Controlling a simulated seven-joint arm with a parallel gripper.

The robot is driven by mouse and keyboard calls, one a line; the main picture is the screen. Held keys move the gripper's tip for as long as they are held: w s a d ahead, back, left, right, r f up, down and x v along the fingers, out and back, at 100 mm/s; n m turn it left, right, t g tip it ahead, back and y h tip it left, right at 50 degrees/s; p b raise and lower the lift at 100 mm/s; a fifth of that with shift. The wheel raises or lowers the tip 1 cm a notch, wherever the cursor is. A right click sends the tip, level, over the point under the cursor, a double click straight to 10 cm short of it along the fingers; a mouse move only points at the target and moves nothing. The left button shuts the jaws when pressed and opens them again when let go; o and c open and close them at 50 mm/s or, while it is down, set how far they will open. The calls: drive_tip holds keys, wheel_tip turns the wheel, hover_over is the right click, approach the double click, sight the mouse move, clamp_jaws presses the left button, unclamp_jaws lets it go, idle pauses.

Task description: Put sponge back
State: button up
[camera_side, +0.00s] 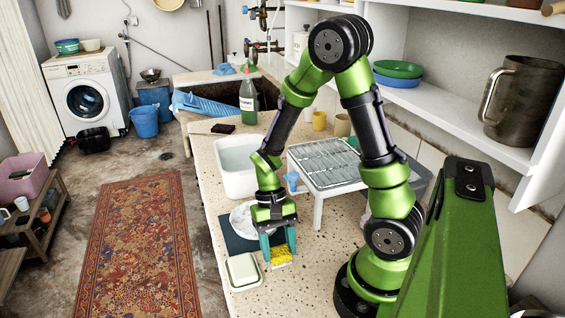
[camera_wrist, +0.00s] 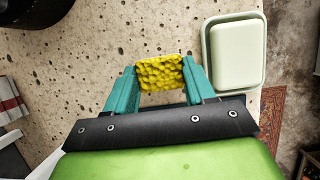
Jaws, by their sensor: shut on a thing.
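A yellow sponge (camera_wrist: 160,73) with a bumpy face is between the teal fingers of my gripper (camera_wrist: 161,86) in the wrist view. My gripper is shut on it. In the side view, the sponge (camera_side: 281,257) is low between the fingertips of my gripper (camera_side: 278,249), just over the speckled counter; I cannot tell whether it touches the counter. A pale green dish (camera_side: 243,271) sits beside it on the counter, to the left in the side view. It also shows at the upper right in the wrist view (camera_wrist: 235,54), apart from the sponge.
A dark mat (camera_side: 231,240) with a white plate (camera_side: 242,221) lies behind my gripper. A white basin (camera_side: 238,165) and a white rack (camera_side: 322,168) stand farther back. A green bottle (camera_side: 248,100) is near the stone trough. Bare counter (camera_side: 305,285) lies right of the sponge.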

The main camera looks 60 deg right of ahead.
drive_tip(key=shift+f, duration=0.1)
drive_tip(key=o, duration=0.9)
drive_tip(key=v, duration=1.2)
drive_tip(key=s+a+r+n+t, duration=0.1)
drive_tip(key=a+r+t, duration=0.1)
drive_tip(key=r+t, duration=0.1)
drive_tip(key=a+r+n+t, duration=0.2)
drive_tip(key=a+r+t, duration=0.1)
drive_tip(key=r+t, duration=0.1)
drive_tip(key=s+a+r+n+t+h, duration=0.1)
drive_tip(key=a+r+n+t, duration=0.1)
drive_tip(key=a+r+t, duration=0.1)
drive_tip(key=shift+s+a+r, duration=0.1)
drive_tip(key=shift+s+r, duration=0.05)
drive_tip(key=shift+r, duration=0.3)
drive_tip(key=shift+s+a+r, duration=0.1)
drive_tip(key=shift+s+r, duration=0.1)
drive_tip(key=shift+r, duration=0.2)
